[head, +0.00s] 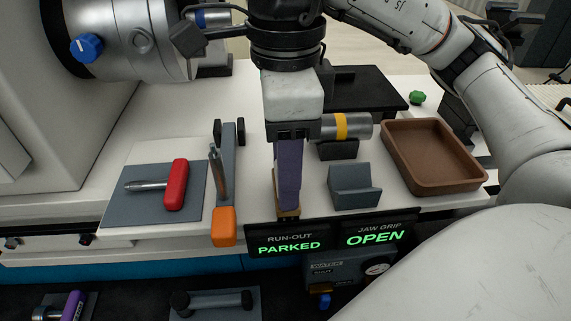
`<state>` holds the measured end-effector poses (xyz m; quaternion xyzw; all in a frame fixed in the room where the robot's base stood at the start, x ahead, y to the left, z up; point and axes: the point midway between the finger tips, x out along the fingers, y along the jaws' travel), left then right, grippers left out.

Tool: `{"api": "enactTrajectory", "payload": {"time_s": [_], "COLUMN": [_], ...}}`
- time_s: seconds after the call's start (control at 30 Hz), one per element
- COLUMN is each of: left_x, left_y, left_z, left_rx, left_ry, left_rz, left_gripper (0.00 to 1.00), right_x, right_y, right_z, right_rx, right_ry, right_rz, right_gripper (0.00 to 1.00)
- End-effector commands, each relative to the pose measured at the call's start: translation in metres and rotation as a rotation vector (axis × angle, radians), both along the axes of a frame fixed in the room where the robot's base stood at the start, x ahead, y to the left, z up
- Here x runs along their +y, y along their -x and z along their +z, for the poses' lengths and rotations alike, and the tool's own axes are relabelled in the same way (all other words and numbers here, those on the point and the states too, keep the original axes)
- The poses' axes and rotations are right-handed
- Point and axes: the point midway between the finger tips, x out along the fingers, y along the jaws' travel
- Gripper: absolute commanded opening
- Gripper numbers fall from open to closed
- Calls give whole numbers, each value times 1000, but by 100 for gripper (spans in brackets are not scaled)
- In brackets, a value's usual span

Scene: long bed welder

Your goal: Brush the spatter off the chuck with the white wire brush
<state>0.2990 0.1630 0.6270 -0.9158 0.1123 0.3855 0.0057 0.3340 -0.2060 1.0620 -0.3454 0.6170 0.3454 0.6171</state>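The chuck (135,38) appears to be the large grey cylinder at the upper left, with a blue knob (87,48) on it. My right gripper (290,135) points down over the middle of the bench, away from the chuck. Directly below its jaws is an upright purple piece (289,175) with a tan lower end, near the bench's front edge. I cannot tell whether the fingers grip it. I cannot make out a white wire brush or spatter. My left gripper is not in view.
A red-handled tool (175,184) lies on a grey mat. An orange-ended tool (223,226) stands nearby. Right are a yellow-banded cylinder (328,127), a grey V-block (355,188) and a brown tray (480,183). Front displays (288,244) read "PARKED" and "OPEN".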

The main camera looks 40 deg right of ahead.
Motion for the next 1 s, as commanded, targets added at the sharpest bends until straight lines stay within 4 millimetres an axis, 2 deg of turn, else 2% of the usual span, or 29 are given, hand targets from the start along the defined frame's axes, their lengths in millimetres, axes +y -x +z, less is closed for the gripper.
{"api": "enactTrajectory", "payload": {"time_s": [0.33, 0.4, 1.0], "left_x": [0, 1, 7], "left_y": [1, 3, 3], "left_z": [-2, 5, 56], "left_rx": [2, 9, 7], "left_ry": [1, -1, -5], "left_rz": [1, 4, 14], "left_gripper": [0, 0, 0], "right_x": [0, 0, 0], "right_y": [0, 0, 0], "right_z": [0, 12, 73], "right_rx": [0, -1, 0], "right_ry": [0, 0, 0], "right_rz": [0, 0, 0], "right_gripper": [21, 21, 21]}}
